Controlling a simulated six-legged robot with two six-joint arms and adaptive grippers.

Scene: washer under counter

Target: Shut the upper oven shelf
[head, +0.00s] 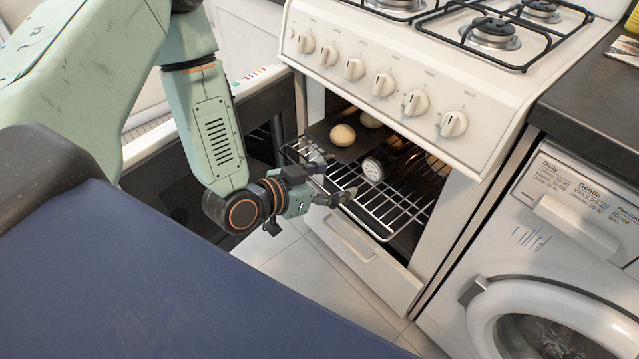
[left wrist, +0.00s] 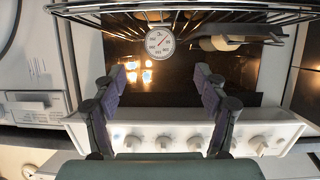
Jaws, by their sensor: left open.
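The upper oven shelf (head: 392,212) is a wire rack that sticks out of the front of the open oven. In the left wrist view the shelf (left wrist: 265,14) runs across the top of the upside-down picture. A dark tray (head: 343,152) with pale buns (head: 343,134) and a round dial thermometer (head: 373,169) are at the shelf; the dial (left wrist: 160,41) also shows in the left wrist view. My left gripper (head: 336,180) is open and empty at the shelf's front edge; contact cannot be told. My right gripper is not in view.
The oven door (head: 190,165) stands open on the left, behind my left arm. Stove knobs (head: 384,85) line the panel above the opening. A washer (head: 540,250) under a dark counter (head: 590,110) stands on the right. Tiled floor (head: 310,275) is free in front.

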